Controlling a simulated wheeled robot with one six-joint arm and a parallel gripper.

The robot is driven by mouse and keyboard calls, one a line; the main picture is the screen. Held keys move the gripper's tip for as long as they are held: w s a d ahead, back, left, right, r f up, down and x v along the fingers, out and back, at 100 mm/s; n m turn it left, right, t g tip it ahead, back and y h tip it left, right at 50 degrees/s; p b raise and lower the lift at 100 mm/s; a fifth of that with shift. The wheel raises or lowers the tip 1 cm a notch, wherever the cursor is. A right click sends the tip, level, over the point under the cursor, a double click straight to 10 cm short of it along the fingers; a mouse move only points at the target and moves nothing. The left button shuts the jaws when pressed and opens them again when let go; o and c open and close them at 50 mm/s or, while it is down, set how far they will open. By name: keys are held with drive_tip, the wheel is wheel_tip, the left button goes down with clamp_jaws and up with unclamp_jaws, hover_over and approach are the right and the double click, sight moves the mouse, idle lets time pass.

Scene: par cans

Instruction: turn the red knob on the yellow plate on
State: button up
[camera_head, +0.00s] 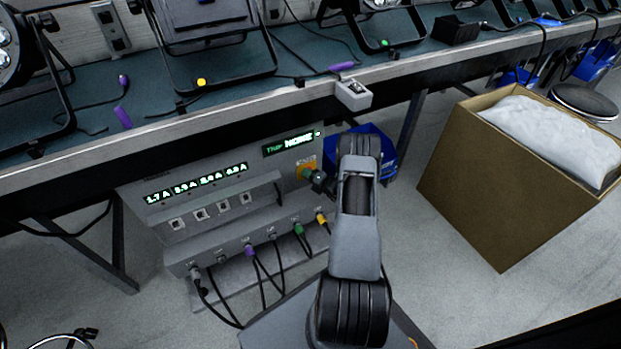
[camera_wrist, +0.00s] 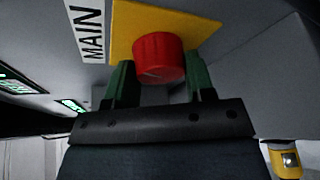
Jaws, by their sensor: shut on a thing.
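The red knob (camera_wrist: 158,55) sits on the yellow plate (camera_wrist: 125,28) in the wrist view, beside a white label reading MAIN. My gripper (camera_wrist: 160,66) has one green finger on each side of the knob and is shut on it. A pale line shows on the knob's lower face. In the head view the yellow plate (camera_head: 304,168) is on the right of the grey power panel's face, partly covered by my gripper (camera_head: 320,182). The red knob is hidden there.
The grey panel (camera_head: 185,178) hangs below the bench edge (camera_head: 215,125), with lit green displays, several switches and plugged cables (camera_head: 262,272). A blue bin (camera_head: 383,140) is behind my arm. A cardboard box (camera_head: 470,185) with white filling stands at right.

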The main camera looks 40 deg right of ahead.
drive_tip(key=shift+d+f+m+t+y+b, duration=0.15)
drive_tip(key=shift+m+t+y+b, duration=0.45)
drive_tip(key=shift+m, duration=0.9)
drive_tip(key=o, duration=0.9)
drive_tip(key=shift+s, duration=0.1)
drive_tip(key=p+v, duration=0.4)
drive_tip(key=v, duration=0.9)
drive_tip(key=shift+s, duration=0.3)
drive_tip(key=shift+s+d, duration=0.1)
